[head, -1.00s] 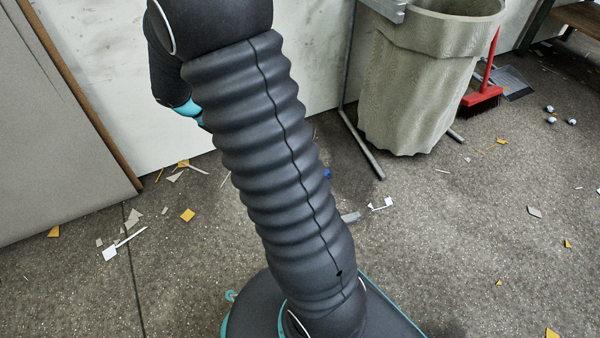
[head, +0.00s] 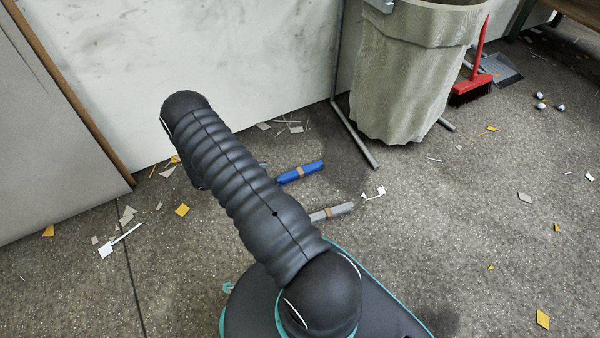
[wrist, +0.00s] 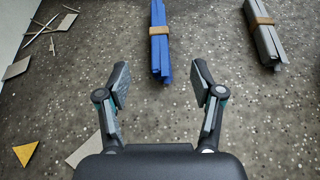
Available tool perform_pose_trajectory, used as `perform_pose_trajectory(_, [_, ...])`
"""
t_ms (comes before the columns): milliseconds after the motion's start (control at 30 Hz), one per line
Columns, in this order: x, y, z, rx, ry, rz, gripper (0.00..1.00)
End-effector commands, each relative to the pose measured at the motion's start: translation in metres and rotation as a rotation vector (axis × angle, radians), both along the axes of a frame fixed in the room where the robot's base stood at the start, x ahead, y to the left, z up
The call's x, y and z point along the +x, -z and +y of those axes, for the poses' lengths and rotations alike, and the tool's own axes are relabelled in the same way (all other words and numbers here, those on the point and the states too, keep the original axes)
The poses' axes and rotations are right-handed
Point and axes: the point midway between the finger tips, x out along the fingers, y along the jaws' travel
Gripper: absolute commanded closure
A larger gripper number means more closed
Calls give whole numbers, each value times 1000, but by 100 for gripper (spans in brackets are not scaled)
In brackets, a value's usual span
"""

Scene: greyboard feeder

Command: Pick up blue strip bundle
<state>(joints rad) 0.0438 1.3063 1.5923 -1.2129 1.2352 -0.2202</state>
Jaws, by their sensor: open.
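The blue strip bundle (head: 301,172) lies on the floor beside my arm in the head view, with a tan band around its middle. In the wrist view the blue strip bundle (wrist: 160,50) runs lengthwise away from me, its near end just ahead of the fingertips. My gripper (wrist: 162,84) is open and empty, its fingers spread to either side of the bundle's line. The bundle's far end is cut off by the top of the wrist view.
A grey strip bundle (head: 332,212) lies close by, to the right in the wrist view (wrist: 264,36). A large bin (head: 405,75) and its metal stand are behind. A red broom (head: 472,88) leans farther right. Paper scraps (head: 182,210) litter the floor.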

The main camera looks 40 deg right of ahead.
Motion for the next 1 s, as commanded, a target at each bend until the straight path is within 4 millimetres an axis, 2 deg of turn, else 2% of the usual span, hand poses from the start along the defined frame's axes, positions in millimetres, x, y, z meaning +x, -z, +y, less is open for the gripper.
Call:
perform_pose_trajectory(33, [-2,8,-1,-4,-9,14,33])
perform_pose_trajectory(233, [-7,22,-13,-11,-24,33,33])
perform_pose_trajectory(600, [-24,45,-68,-9,-22,31,33])
perform_pose_trajectory(1000, [-29,55,-91,-9,-23,30,33])
